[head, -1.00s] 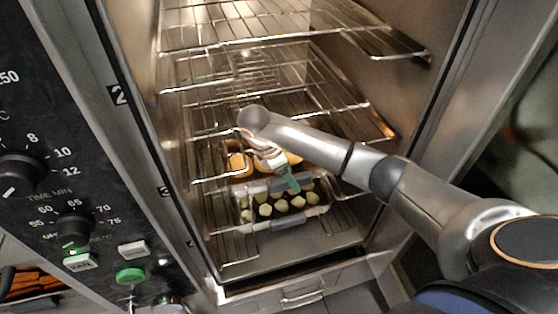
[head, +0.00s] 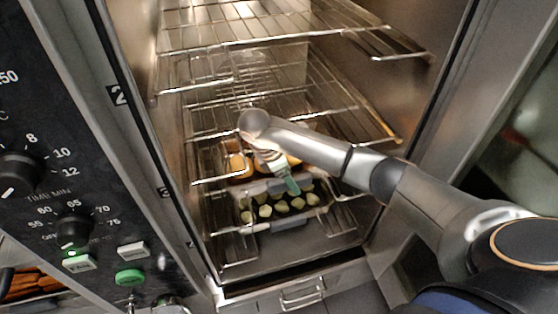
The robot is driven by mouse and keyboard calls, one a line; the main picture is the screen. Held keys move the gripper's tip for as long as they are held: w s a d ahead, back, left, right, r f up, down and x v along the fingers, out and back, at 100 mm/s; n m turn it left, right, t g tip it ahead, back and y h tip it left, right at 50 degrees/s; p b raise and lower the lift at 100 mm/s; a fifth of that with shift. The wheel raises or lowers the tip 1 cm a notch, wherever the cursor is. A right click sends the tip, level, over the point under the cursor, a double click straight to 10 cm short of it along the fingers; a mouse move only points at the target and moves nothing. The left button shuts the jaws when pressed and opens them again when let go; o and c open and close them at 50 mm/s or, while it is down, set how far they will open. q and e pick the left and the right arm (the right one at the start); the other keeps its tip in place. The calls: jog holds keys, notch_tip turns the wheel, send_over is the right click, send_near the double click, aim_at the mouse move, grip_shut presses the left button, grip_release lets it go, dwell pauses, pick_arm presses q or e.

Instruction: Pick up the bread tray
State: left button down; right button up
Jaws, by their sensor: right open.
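Two trays sit low in the oven. The rear tray holds orange-brown pieces that look like bread (head: 237,165); my right arm and the rack wires partly hide it. The front tray (head: 247,226) holds several pale green pieces (head: 283,206). My right gripper (head: 290,184) reaches into the oven from the right, with its greenish fingertips over the back edge of the front tray, just in front of the rear tray. It is open and I see nothing held in it. Whether its tips touch a tray I cannot tell. My left gripper is not in view.
Wire racks (head: 290,38) cross the oven above the trays, close to my right arm. The oven's side walls (head: 425,100) are near on both sides. A control panel with knobs (head: 72,232) stands at the left. The oven's front sill (head: 300,278) is clear.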

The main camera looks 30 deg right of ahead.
grip_shut()
dwell(0.4)
jog(key=shift+r, duration=0.1)
dwell(0.8)
